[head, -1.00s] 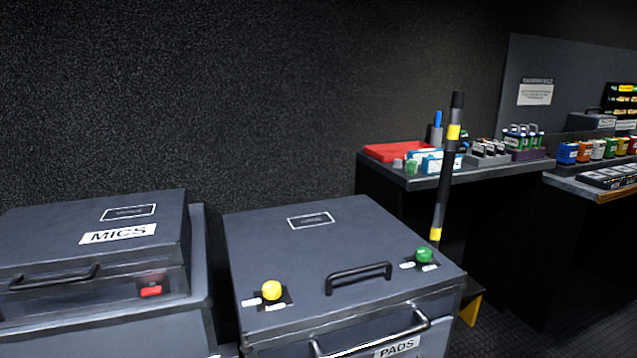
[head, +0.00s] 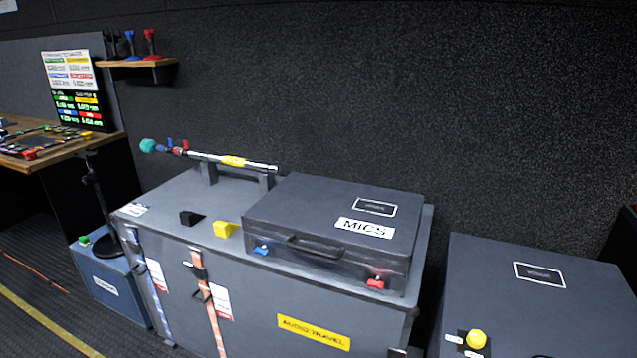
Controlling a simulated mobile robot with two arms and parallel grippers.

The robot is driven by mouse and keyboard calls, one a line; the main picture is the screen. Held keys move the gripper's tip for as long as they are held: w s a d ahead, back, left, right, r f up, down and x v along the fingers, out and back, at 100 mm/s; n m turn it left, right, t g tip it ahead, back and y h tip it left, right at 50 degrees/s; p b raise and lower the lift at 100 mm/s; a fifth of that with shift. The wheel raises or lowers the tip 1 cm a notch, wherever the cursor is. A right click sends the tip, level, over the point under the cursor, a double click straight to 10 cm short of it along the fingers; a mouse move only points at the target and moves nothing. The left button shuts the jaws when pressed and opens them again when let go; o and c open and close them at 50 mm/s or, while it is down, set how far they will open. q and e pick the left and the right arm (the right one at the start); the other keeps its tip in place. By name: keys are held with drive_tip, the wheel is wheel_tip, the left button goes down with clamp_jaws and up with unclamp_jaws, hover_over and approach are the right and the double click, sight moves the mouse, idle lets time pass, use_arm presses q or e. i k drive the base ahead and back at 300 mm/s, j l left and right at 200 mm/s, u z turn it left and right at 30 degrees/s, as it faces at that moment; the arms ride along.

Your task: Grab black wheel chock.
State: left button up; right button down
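A small black wedge, the black wheel chock (head: 191,218), sits on top of the grey audio travel case (head: 180,203) in the head view, near its front edge and left of the mics case. A yellow wedge of similar shape (head: 226,229) sits just to its right, apart from it. Neither of my grippers shows in the head view.
The closed MICS case (head: 335,226) stands on the right of the travel case. A pole with a teal tip (head: 235,161) rests on supports behind the chocks. A blue box (head: 105,285) and stand are at left. Another grey case (head: 540,300) is at right.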

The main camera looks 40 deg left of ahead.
sight(188, 219)
drive_tip(key=u, duration=2.05)
